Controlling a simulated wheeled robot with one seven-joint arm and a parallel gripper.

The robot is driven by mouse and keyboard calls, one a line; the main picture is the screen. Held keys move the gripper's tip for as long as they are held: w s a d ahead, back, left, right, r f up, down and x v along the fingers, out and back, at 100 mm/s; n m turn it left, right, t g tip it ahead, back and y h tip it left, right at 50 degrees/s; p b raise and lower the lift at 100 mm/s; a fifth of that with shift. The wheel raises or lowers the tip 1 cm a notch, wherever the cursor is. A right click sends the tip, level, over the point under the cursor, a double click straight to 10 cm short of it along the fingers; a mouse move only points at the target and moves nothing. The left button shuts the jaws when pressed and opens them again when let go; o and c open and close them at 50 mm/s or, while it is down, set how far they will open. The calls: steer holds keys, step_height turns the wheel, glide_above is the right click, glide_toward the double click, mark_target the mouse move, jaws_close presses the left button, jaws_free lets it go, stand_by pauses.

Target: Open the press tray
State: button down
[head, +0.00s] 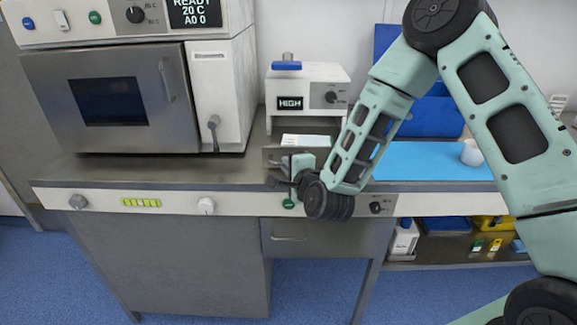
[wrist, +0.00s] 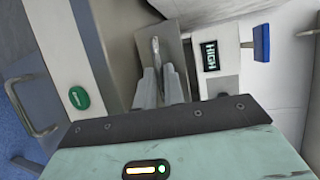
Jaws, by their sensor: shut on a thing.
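The press (head: 308,92) is a white box with a HIGH display, a dark knob and a blue top handle, standing at the back of the steel worktop. It also shows in the wrist view (wrist: 228,72). The press tray (head: 272,158) shows as a grey metal plate low in front of the press, and in the wrist view (wrist: 178,48) beside the white body. My gripper (head: 284,163) is at the plate. In the wrist view my gripper's fingers (wrist: 160,80) are closed around the tray's slim metal handle (wrist: 155,48). My arm hides part of the tray and the press's lower right.
A steel oven (head: 110,100) stands left of the press. A light blue mat (head: 430,165) with a white round object (head: 471,153) lies right. The bench's front panel, with a green button (head: 289,204), runs below my gripper, above a drawer handle (head: 289,239).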

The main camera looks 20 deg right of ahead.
steer(key=c, duration=1.5)
jaws_free()
steer(key=shift+s, duration=0.1)
steer(key=shift+p+v, duration=4.15)
steer(key=shift+v, duration=1.75)
